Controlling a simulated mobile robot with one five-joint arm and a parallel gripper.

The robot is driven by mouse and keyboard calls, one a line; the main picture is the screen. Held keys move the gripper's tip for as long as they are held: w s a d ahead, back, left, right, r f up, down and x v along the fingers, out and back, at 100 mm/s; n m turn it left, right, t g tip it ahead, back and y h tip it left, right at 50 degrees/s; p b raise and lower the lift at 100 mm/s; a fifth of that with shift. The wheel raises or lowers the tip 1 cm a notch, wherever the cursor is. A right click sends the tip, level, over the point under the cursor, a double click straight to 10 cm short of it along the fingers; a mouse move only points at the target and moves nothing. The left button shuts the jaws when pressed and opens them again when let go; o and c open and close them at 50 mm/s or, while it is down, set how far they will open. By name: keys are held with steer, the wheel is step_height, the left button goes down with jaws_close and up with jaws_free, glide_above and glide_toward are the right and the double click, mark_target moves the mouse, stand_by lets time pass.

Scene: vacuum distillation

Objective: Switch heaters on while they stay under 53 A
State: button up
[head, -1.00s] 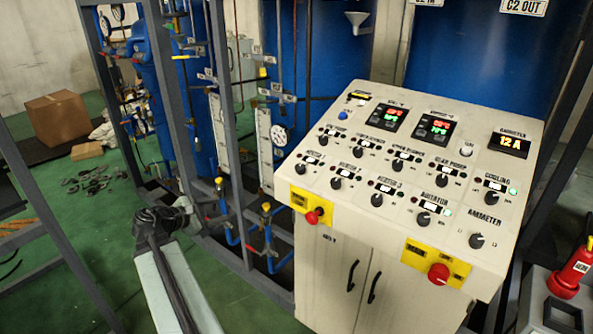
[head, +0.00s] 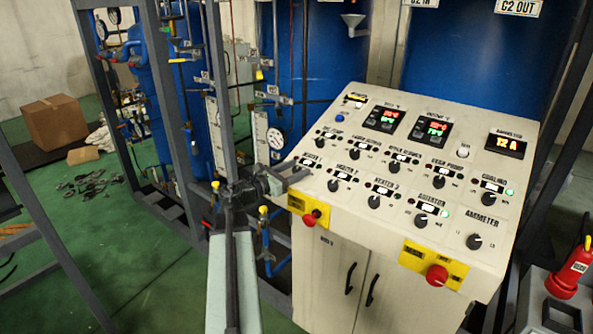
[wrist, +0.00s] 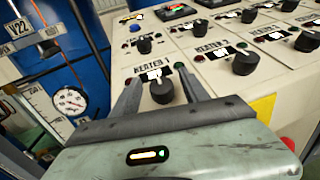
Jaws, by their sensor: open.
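A sloped control panel (head: 470,258) carries the heater knobs. The ammeter display (head: 506,147) reads 12 A. The HEATER 1 knob (wrist: 162,92) lies between the two fingers of my open gripper (wrist: 160,88) in the wrist view; whether they touch it I cannot tell. The HEATER 2 knob (head: 333,185) and HEATER 3 knob (head: 374,202) are to the right, clear of my gripper. No lit lamp shows clearly beside the heater knobs.
The agitator knob (head: 421,221) and cooling knob (head: 487,199) have green lamps lit beside them. Metal frame posts (head: 176,110) and blue vessels (head: 325,65) stand behind and left.

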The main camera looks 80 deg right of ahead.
steer(key=shift+s+d, duration=0.15)
jaws_close()
